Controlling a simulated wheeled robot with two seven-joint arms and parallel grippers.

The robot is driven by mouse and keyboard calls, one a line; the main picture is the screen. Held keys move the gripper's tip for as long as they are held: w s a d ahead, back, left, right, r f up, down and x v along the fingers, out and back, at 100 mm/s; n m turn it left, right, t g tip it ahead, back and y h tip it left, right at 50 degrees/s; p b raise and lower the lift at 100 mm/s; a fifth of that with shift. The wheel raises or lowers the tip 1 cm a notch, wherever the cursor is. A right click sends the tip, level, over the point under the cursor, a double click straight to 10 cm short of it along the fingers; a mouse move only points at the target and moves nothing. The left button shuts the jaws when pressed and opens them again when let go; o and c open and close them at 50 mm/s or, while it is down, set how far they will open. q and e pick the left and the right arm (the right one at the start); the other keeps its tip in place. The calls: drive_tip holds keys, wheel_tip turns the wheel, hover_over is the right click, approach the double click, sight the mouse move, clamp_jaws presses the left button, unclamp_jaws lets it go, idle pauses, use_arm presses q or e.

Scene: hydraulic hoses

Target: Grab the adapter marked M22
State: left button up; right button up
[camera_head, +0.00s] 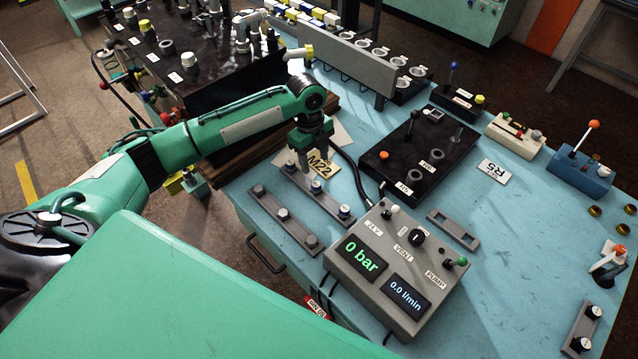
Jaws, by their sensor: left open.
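A tan tag reading M22 (322,168) lies just below my left gripper (314,166). The gripper points down with its fingers open, over the far part of a grey strip (326,201) on the blue bench. Fittings stand at the strip's two ends: a far one (290,166) and a near one (345,212). The gripper and tag hide part of the area behind them, and I cannot tell which fitting the tag belongs to. I see nothing held between the fingers. My right gripper is out of view.
A second grey strip (268,203) with several fittings lies to the left, near the bench edge. A grey console (391,270) reading 0 bar stands in front. A black panel (400,150) is to the right. A dark rack (195,70) stands behind my arm.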

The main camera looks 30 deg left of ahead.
sight(316, 184)
use_arm(q)
drive_tip(key=f, duration=0.2)
drive_tip(key=f+p, duration=0.1)
drive_tip(key=f, duration=0.1)
drive_tip(key=shift+s+d, duration=0.1)
drive_tip(key=shift+d, duration=0.15)
drive_tip(key=shift+f, duration=0.2)
drive_tip(key=shift+s+f+p, duration=0.1)
drive_tip(key=shift+f+p, duration=0.35)
drive_tip(key=shift+p, duration=0.2)
drive_tip(key=f+p, duration=0.2)
drive_tip(key=f, duration=0.1)
drive_tip(key=shift+s+d, duration=0.15)
drive_tip(key=shift+s, duration=0.2)
drive_tip(key=shift+d+f, duration=0.1)
drive_tip(key=shift+f, duration=0.6)
clamp_jaws()
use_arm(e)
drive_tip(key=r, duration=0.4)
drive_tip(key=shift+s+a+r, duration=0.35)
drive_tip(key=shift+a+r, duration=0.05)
use_arm(q)
drive_tip(key=shift+r, duration=0.1)
